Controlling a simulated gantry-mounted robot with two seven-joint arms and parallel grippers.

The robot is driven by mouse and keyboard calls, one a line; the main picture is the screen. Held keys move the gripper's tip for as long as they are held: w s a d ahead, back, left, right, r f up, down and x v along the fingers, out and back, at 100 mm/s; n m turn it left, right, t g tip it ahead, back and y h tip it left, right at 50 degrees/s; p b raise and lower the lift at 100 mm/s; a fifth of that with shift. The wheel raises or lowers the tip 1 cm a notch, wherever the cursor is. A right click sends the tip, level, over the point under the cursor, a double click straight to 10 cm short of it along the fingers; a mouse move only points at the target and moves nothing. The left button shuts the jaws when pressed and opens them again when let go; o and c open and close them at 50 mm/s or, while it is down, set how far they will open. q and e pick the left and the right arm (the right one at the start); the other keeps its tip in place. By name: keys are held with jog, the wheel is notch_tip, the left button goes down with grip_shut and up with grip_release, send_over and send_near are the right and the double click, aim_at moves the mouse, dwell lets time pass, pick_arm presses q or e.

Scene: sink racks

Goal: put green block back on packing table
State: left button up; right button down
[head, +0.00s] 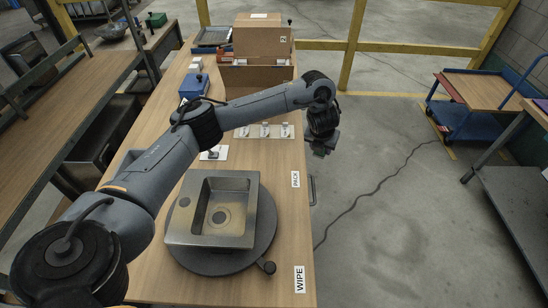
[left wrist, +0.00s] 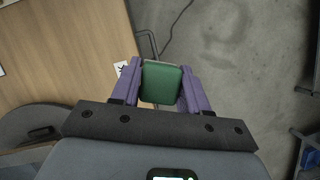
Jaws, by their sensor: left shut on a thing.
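My left gripper (head: 322,146) hangs past the right edge of the wooden table, over the floor. In the left wrist view its two purple fingers (left wrist: 160,88) are shut on a green block (left wrist: 162,82), one on each side. The block shows only as a small dark shape in the head view. The wooden packing table (head: 286,215), with labels PACK and WIPE along its right edge, runs up the middle; part of it shows in the left wrist view (left wrist: 60,45). My right gripper is not in view.
A steel sink (head: 221,208) rests on a round turntable (head: 262,235) at the table's near end. Beyond are small fittings on white plates (head: 263,131), a blue box (head: 193,86) and an open cardboard box (head: 262,38). A blue cart (head: 474,115) stands at right.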

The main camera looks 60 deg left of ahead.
pick_arm(q)
jog(key=s+a+f+b, duration=0.1)
jog(key=s+a+f, duration=0.1)
jog(key=a, duration=0.5)
jog(key=b, duration=0.8)
send_over(275, 152)
jog(key=d, duration=0.2)
jog(key=f, duration=0.6)
jog(key=shift+s+a+f, duration=0.2)
jog(key=shift+s+f, duration=0.15)
jog(key=shift+s+a+f, duration=0.1)
jog(key=shift+a+f, duration=0.05)
jog(key=shift+a, duration=0.25)
jog(key=shift+f+b, duration=1.15)
jog(key=shift+f, duration=0.9)
jog(key=shift+r, duration=0.1)
jog(key=o, duration=0.9)
jog(key=shift+o, duration=0.2)
